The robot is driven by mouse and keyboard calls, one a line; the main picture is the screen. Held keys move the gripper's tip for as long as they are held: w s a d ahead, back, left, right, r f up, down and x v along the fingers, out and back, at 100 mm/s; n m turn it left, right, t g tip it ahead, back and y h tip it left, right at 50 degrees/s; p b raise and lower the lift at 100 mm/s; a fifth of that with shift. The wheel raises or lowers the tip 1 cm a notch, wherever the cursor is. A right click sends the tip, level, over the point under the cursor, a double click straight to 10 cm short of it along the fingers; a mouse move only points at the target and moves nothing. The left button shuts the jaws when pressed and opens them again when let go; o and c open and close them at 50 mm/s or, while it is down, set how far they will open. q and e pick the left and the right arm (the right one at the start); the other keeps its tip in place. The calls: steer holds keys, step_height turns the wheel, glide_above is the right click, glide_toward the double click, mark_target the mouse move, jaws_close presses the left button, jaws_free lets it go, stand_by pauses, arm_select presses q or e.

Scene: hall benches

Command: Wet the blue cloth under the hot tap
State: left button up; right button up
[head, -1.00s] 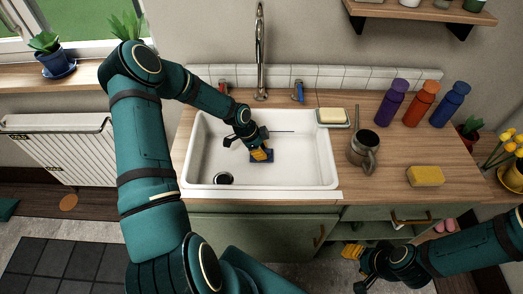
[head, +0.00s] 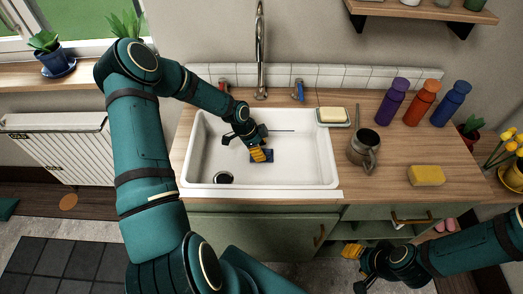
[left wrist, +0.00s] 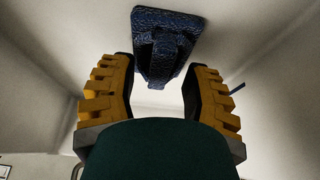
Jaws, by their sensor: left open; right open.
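The blue cloth (head: 267,157) lies on the floor of the white sink (head: 300,172), partly hidden behind my left gripper. My left gripper (head: 259,155) is inside the sink, just above the cloth. In the left wrist view the cloth (left wrist: 165,45) shows bunched up in the middle, beyond the two open yellow-padded fingers (left wrist: 158,85), with nothing between them. The tap (head: 261,50) rises behind the sink, with a red handle (head: 223,87) on its left and a blue handle (head: 298,90) on its right. No water shows. My right gripper (head: 358,267) is open and empty in front of the cabinet.
A soap bar in a dish (head: 333,116) sits at the sink's right back corner. A metal mug (head: 364,146), a yellow sponge (head: 426,175) and purple (head: 392,100), orange (head: 421,103) and blue (head: 451,104) bottles stand on the counter. The drain (head: 224,178) is at the sink's front left.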

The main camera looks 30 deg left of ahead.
arm_select(q)
steer(key=v, duration=1.1)
steer(key=shift+r, duration=0.1)
